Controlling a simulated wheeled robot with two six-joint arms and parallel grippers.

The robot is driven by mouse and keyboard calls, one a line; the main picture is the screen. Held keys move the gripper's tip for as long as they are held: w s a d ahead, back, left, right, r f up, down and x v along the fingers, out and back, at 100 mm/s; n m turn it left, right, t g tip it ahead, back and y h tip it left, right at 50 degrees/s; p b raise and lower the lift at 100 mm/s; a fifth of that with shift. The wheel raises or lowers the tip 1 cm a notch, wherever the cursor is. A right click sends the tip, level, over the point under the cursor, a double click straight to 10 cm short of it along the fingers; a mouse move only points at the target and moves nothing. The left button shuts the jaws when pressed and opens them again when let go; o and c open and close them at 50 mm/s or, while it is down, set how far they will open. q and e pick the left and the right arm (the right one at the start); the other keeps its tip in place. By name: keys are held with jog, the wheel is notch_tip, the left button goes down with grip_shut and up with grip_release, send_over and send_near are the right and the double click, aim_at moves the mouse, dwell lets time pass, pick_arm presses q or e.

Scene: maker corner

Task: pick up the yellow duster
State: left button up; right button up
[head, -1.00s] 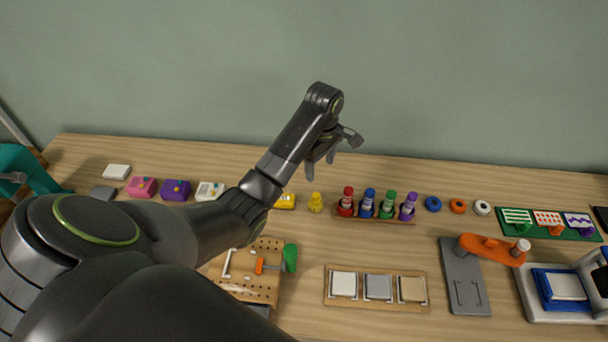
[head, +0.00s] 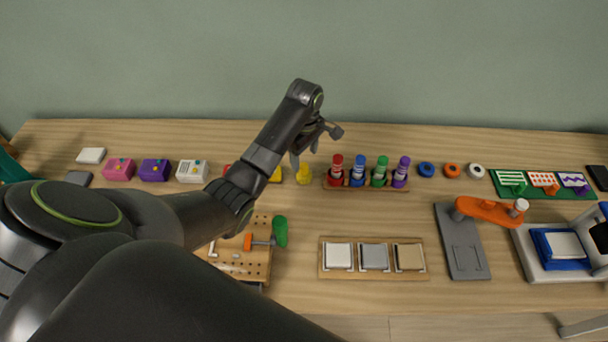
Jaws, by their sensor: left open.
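The yellow duster appears to be the small knobbed yellow piece (head: 304,175) on the wooden table, just left of the bottle rack. My left gripper (head: 315,148) is open and empty. My right gripper is not in view.
A wooden rack (head: 365,186) with red, blue, green and purple bottles stands right of the yellow piece. Tape rings (head: 426,169) lie further right. A pegboard (head: 256,266) and a tray of three pads (head: 328,272) lie nearer. Pink (head: 118,170) and purple (head: 154,170) boxes stand left.

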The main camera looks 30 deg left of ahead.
aim_at(304, 165)
pick_arm(q)
jog(key=shift+s+f+p, duration=0.15)
jog(key=shift+f+p, duration=0.15)
jog(key=shift+f, duration=2.95)
jog(key=c, duration=1.1)
jog(key=shift+o, duration=0.2)
notch_tip(304, 165, up, 10)
jog(key=shift+r, duration=0.1)
jog(key=shift+o, duration=1.4)
jog(key=shift+c, duration=1)
